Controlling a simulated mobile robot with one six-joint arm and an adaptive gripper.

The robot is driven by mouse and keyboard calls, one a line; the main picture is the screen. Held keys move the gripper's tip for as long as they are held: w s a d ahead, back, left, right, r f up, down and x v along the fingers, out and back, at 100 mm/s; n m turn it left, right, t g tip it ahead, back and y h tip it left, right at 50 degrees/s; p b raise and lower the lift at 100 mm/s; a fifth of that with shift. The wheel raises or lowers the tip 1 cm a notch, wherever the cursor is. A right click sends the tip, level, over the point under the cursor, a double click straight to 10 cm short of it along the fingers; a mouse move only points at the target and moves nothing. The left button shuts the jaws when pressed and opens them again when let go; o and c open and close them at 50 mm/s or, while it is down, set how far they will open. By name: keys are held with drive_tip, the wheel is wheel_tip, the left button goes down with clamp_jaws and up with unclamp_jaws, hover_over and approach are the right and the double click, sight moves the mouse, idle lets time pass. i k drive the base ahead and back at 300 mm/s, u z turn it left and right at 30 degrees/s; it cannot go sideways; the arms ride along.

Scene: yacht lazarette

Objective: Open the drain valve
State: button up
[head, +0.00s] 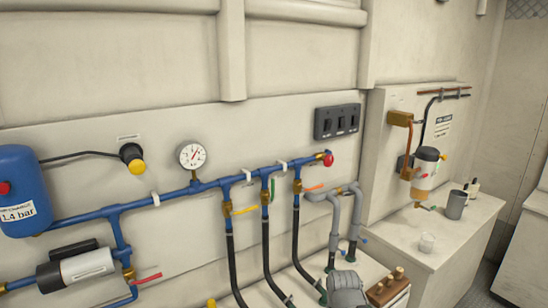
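No label that I can read names the drain valve. A small brass fitting with a thin lever (426,208) sits under the filter bowl (424,175) on the right wall panel. On the blue pipe manifold, one branch has a yellow lever (245,211), one a green lever (272,190) and one an orange lever (313,187). A red lever (147,278) is on the lower left pipe. A red knob (328,160) caps the manifold's right end. Whether each valve is open or shut is hard to tell. My gripper is not in view.
A blue tank (24,190) and a pump (80,267) are at left. Grey hoses (335,225), a grey rounded object (346,290) and a brown block (388,287) crowd the lower middle.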

sight(131, 283)
drive_tip(key=u, duration=1.35)
